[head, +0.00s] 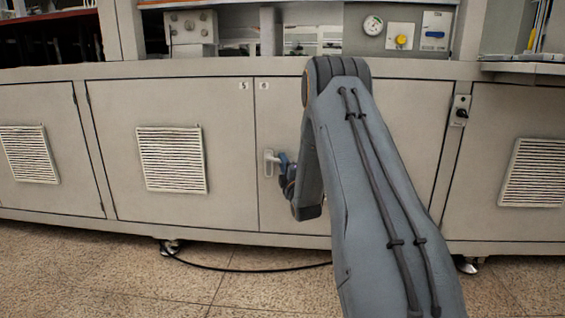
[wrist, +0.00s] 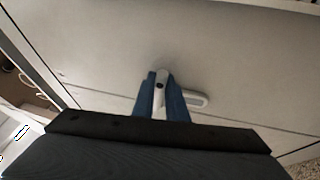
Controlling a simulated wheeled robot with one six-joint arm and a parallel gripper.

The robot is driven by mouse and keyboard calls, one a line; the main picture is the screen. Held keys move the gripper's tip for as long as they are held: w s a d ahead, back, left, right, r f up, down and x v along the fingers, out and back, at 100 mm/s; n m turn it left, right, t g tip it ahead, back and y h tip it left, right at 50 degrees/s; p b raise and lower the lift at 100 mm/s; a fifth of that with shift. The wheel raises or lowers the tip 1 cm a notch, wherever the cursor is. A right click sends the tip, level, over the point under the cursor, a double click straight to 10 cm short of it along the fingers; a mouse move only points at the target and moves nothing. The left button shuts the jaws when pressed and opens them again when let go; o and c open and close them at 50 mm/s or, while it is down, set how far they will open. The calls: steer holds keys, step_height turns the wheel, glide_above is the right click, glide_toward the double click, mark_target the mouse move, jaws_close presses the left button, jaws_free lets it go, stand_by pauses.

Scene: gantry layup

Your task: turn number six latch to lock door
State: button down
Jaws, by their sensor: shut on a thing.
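The latch (head: 268,163) is a pale handle on a light beige cabinet door, just right of the seam between two doors. My gripper (head: 283,161) is at the latch, with its blue fingers reaching it from the right. In the wrist view the latch (wrist: 196,100) shows a light plate with a grey inset, and its lever stands between my two blue fingers (wrist: 160,98). The fingers are shut on the lever. My arm covers much of the right door (head: 285,215) in the head view. Two small labels (head: 253,86) sit above the seam; their numbers are hard to read.
Other cabinet doors have louvred vents (head: 171,160). A small switch (head: 460,110) is on the frame to the right. A control panel with a gauge (head: 373,26) is above. A black cable (head: 245,269) lies on the clear speckled floor (head: 110,270).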

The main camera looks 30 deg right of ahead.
steer(key=m, duration=0.1)
steer(key=f+m+h, duration=0.1)
steer(key=m, duration=0.1)
steer(key=shift+w+a+f+t, duration=0.1)
steer(key=shift+a+f+t, duration=0.15)
steer(key=shift+f+t, duration=0.05)
steer(key=shift+w+a+f+m+h, duration=0.15)
steer(key=shift+f+m+h, duration=0.15)
steer(key=shift+m+h, duration=0.55)
steer(key=shift+w+a+f+m+h, duration=0.15)
steer(key=shift+f+m+h, duration=0.2)
steer(key=shift+m, duration=0.9)
steer(key=shift+s, duration=0.1)
steer(key=c, duration=1.8)
jaws_free()
steer(key=shift+r, duration=0.1)
steer(key=shift+o, duration=0.2)
steer(key=p+v, duration=0.2)
steer(key=v, duration=0.6)
steer(key=shift+p, duration=0.35)
